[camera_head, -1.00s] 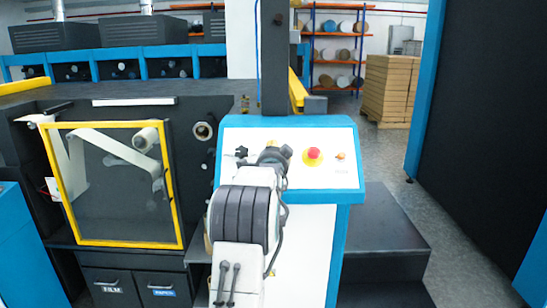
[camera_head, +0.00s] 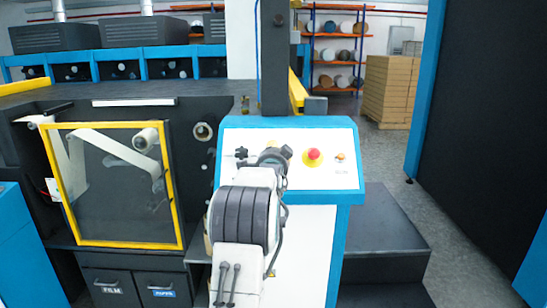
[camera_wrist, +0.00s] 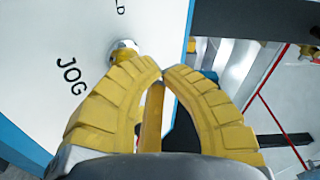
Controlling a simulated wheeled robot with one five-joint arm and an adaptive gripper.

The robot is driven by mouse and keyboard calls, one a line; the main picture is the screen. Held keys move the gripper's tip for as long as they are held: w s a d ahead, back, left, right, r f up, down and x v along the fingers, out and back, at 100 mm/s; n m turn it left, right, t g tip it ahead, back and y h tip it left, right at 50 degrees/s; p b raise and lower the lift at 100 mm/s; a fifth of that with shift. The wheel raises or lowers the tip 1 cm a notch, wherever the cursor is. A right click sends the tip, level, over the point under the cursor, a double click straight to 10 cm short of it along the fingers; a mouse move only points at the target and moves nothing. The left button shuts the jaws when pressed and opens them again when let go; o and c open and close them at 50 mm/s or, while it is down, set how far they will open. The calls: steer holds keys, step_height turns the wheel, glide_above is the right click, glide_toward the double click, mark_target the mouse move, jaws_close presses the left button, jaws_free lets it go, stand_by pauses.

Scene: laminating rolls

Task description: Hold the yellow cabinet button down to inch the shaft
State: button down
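In the wrist view a button (camera_wrist: 123,46) in a metal ring sits on the white panel beside the printed word JOG. The left finger of my gripper (camera_wrist: 162,71) covers its lower part, and I cannot tell whether it touches or presses it. The two yellow ribbed fingers come together at their tips, with nothing seen held between them. In the head view my gripper (camera_head: 286,153) is at the white control panel (camera_head: 330,178) of the blue-edged cabinet, and my arm hides the panel behind it.
A red emergency stop (camera_head: 313,155) on a yellow disc and a small orange button (camera_head: 340,157) are right of my gripper. A black star knob (camera_head: 241,153) is on its left. A yellow-framed guard (camera_head: 179,195) stands further left. Dark steps (camera_head: 385,225) are right of the cabinet.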

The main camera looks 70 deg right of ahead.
steer(key=shift+d+f, duration=0.1)
steer(key=shift+f, duration=0.1)
stand_by(0.5)
steer(key=shift+w+d+f+b, duration=0.1)
steer(key=shift+d+f+b, duration=0.1)
steer(key=shift+b, duration=0.2)
steer(key=shift+w+d+f, duration=0.1)
steer(key=shift+d+f, duration=0.15)
stand_by(2.1)
steer(key=shift+a+r+b, duration=0.1)
steer(key=shift+b, duration=0.2)
stand_by(1.4)
steer(key=shift+s+a+r+b, duration=0.2)
steer(key=shift+a+r+b, duration=0.1)
steer(key=shift+a+r, duration=0.2)
steer(key=shift+r, duration=0.1)
steer(key=shift+s+a+r+b, duration=0.25)
steer(key=shift+a+r+b, duration=0.45)
steer(key=shift+a+r, duration=0.15)
steer(key=shift+s+a+r+b, duration=0.25)
steer(key=shift+a+r+b, duration=0.4)
steer(key=shift+a+r, duration=0.2)
